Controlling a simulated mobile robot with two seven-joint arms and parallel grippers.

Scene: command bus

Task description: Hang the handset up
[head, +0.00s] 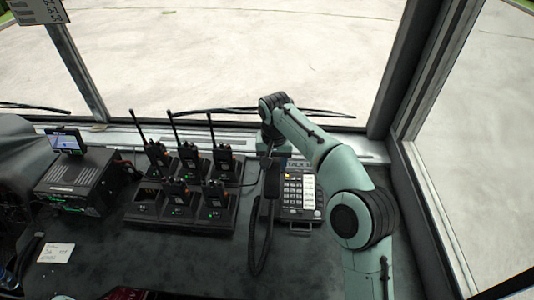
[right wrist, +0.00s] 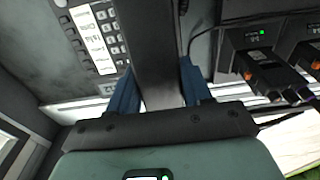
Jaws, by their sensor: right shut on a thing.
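The black handset (head: 271,183) is at the left side of the desk phone (head: 300,197), pointing roughly towards me. Its dark body also shows in the right wrist view (right wrist: 152,45), between two blue fingers. My right gripper (head: 271,155) is shut on the handset near its far end; its fingers also show in the right wrist view (right wrist: 160,88). The phone's keypad and labels (right wrist: 92,38) are beside the handset there. I cannot tell whether the handset touches its cradle. A black cord (head: 257,262) loops from it towards the front. My left gripper is not in view.
A charger rack (head: 146,213) with several upright radios stands left of the phone. A box with a small screen (head: 66,141) is further left. A paper note (head: 56,252) lies at front left. The windscreen and sill are behind; the counter's front middle is mostly clear.

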